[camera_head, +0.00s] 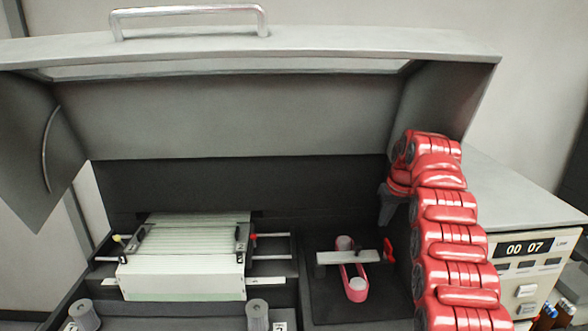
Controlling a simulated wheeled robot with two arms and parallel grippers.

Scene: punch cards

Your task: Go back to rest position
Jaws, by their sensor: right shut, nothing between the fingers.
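My right arm is red and rises from the lower right of the head view. Its small dark gripper (384,217) is at the upper end, pointing down and to the left, shut and empty. It hangs inside the open machine, above and to the right of a grey bar over a red looped part (357,287). It appears clear of both. My left gripper does not show.
A grey lid (230,110) with a metal handle (190,12) stands open above. A card stack (185,272) sits in a tray at left.

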